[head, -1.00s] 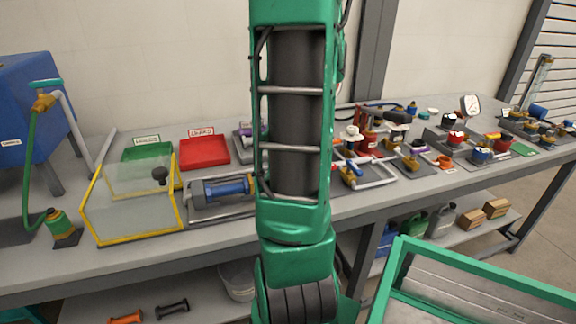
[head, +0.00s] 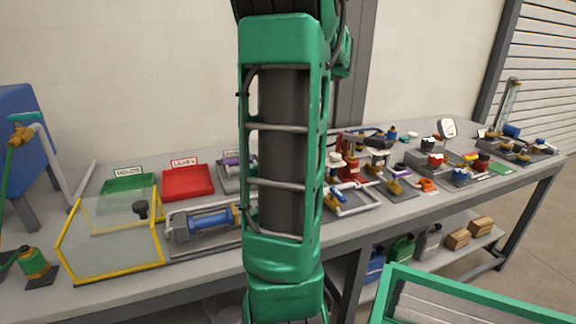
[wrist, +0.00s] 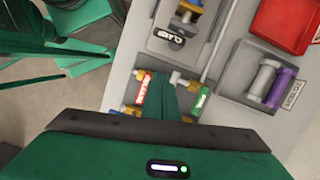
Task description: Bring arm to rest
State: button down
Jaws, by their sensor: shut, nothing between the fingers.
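My green arm (head: 283,150) stands upright in the middle of the head view, in front of the workbench (head: 340,232), and hides part of it. My gripper is outside the head view. In the wrist view my gripper (wrist: 172,92) shows as narrow green fingers beyond the green housing at the bottom. The fingers are together with nothing seen between them, above the grey bench top. The fingertips are hard to make out.
A yellow-framed clear guard (head: 112,235), green tray (head: 130,188) and red tray (head: 188,182) lie on the bench's left. Valves and fittings crowd its right.

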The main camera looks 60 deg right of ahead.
dwell(0.4)
jog(key=w+a+f+n, duration=0.2)
jog(key=a+n, duration=0.4)
jog(key=a, duration=0.4)
jog(key=w+a+f+n, duration=0.2)
jog(key=a+n, duration=0.4)
jog(key=a, duration=0.5)
jog(key=s+a+f+n+g+h, duration=0.1)
jog(key=s+a+f+n+h, duration=0.1)
jog(key=s+a+f+n, duration=0.1)
jog(key=shift+s+a+n, duration=0.75)
jog(key=shift+a+n, duration=0.25)
jog(key=shift+n, duration=0.2)
jog(key=shift+g, duration=0.3)
jog(key=shift+w+f, duration=0.3)
jog(key=shift+w, duration=0.3)
